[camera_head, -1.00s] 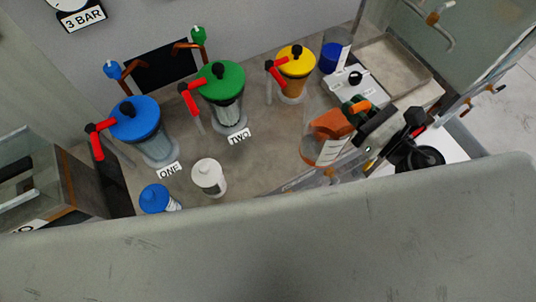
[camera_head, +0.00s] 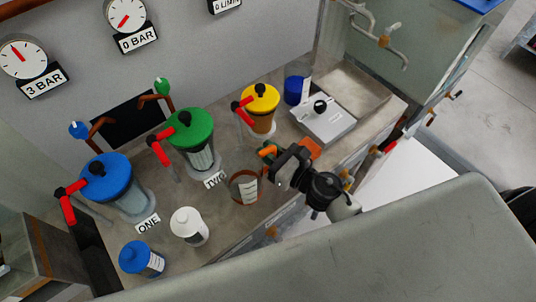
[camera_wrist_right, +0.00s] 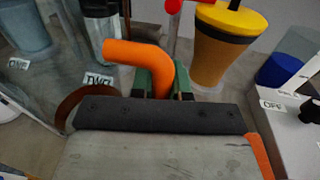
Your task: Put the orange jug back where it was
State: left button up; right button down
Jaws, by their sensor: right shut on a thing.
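The orange jug (camera_head: 243,188) is at the counter's front edge, right of the TWO label. It has a clear, brownish body with a white label and an orange handle. My right gripper (camera_head: 272,155) is shut on the handle. In the right wrist view the curved orange handle (camera_wrist_right: 135,55) sits between the green fingertips (camera_wrist_right: 161,82). The gripper and arm hide part of the jug; an orange part shows to the right. I cannot tell whether the jug's base touches the counter. My left gripper is not in view.
Behind the jug stand pumps with blue (camera_head: 107,175), green (camera_head: 190,130) and yellow (camera_head: 260,97) tops. A white bottle (camera_head: 189,226) and a blue-capped bottle (camera_head: 143,258) stand left. A grey box with a black knob (camera_head: 322,121) and a blue container (camera_head: 296,90) are right.

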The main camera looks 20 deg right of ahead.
jog(key=shift+f, duration=0.6)
jog(key=shift+f+b, duration=0.25)
jog(key=shift+b, duration=0.05)
jog(key=c, duration=1.1)
grip_release()
jog(key=shift+r, duration=0.1)
